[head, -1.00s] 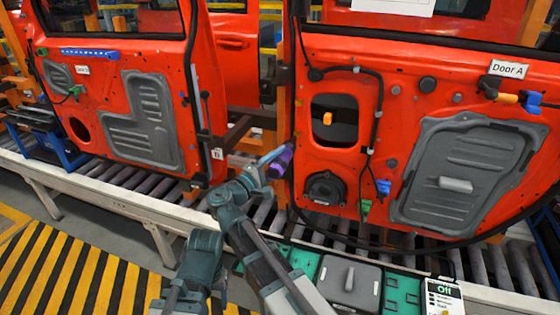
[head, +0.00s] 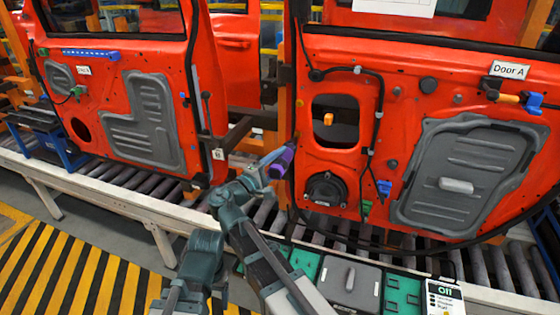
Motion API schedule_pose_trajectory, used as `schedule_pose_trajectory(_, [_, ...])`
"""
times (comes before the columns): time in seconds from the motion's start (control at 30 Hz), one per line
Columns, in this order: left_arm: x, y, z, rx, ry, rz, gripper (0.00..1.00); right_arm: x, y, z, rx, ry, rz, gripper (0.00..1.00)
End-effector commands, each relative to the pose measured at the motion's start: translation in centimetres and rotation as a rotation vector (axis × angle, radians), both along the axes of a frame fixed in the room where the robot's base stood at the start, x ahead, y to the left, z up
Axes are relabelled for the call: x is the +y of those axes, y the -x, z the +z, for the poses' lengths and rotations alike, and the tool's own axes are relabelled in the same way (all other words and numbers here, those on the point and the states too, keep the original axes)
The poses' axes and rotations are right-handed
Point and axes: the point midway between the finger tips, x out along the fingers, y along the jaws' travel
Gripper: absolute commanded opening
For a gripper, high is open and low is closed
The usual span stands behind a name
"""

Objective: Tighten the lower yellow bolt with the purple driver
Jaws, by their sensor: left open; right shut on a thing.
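The purple driver (head: 281,162) is at the left edge of Door A (head: 405,72), tilted with its upper end toward the door. My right gripper (head: 272,162) is shut on it. I cannot make out the lower yellow bolt at the driver's tip, nor whether the tip touches anything. My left arm (head: 204,255) shows at the bottom, but I cannot see its gripper's fingers.
An orange-yellow block (head: 328,119) shows in Door A's opening. A blue clip (head: 384,187) and a grey panel (head: 460,175) are on the same door. Another red door (head: 110,100) stands left. Rollers (head: 345,228) and a grey-lidded box (head: 350,285) lie below.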

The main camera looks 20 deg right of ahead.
Motion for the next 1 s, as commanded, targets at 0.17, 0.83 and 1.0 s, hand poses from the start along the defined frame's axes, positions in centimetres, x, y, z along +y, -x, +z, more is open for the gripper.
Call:
schedule_pose_trajectory(0.17, [0.00, 0.00, 0.02, 0.000, 0.000, 0.000, 0.72, -0.06, -0.10, 0.08, -0.001, 0.003, -0.001, 0.00])
schedule_pose_trajectory(0.83, [0.00, 0.00, 0.02, 0.000, 0.000, 0.000, 0.72, -0.39, -0.61, 0.08, -0.001, 0.003, 0.000, 0.00])
schedule_pose_trajectory(1.0, [0.00, 0.00, 0.02, 0.000, 0.000, 0.000, 0.72, -0.46, -0.73, 0.08, -0.001, 0.003, 0.000, 0.00])
